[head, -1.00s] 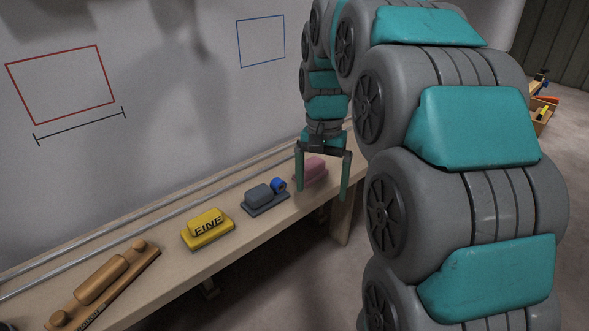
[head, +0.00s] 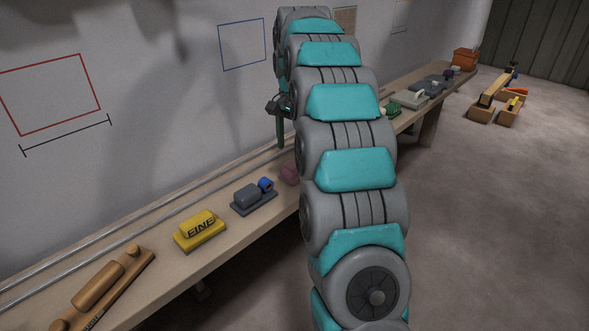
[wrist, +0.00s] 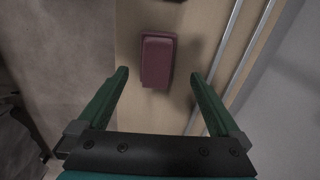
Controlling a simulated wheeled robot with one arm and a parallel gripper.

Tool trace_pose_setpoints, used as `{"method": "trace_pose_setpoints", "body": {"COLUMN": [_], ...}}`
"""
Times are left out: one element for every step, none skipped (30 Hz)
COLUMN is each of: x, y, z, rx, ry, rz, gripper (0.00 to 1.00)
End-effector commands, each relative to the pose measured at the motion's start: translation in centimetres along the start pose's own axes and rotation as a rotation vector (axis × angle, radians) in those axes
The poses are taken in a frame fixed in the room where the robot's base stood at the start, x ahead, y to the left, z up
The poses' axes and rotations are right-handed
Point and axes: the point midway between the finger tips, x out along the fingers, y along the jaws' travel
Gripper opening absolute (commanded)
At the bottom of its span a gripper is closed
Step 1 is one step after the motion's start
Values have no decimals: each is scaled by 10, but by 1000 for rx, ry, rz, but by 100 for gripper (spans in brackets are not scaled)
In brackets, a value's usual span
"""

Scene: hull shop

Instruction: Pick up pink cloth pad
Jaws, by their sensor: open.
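The pink pad (wrist: 158,59) lies on the wooden bench (wrist: 132,28). In the wrist view it is a dull pink block on a darker base, just ahead of the gap between the fingertips. My gripper (wrist: 158,74) is open and empty, with one green finger to each side of the pad's line. In the head view the pad (head: 289,172) is partly hidden behind my arm. There my gripper (head: 281,146) is above the bench near the pad, and one finger is hidden.
Left of the pad on the bench are a grey-blue block tool (head: 249,198), a yellow block marked FINE (head: 198,231) and a long wooden plane (head: 103,288). Metal rails (head: 160,212) run along the wall side. A green brush (head: 393,111) lies farther along.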

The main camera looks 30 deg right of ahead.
Motion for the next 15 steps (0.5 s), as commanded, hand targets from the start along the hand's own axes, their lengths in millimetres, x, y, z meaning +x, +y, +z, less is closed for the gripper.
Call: {"method": "trace_pose_setpoints", "body": {"x": [4,6,8,9,10,12,14,16,20,23,26,32,36,40,46], "y": [1,1,1,1,1,2,2,2,3,4,4,5,6,6,6], "z": [1,1,1,1,0,0,0,0,0,-1,-1,-1,-2,-2,-2], "rx": [0,0,-1,-1,-1,-1,-1,-1,-1,-1,-1,0,-1,-1,-1], "ry": [-3,-3,-3,-3,-2,-2,-2,-2,-2,-3,-4,-4,-4,-4,-5], "rz": [3,3,3,3,3,2,2,2,2,3,4,4,4,4,5], "gripper": [100,100,100,100,100,100,100,100,100,100,100,100,100,100,100]}}
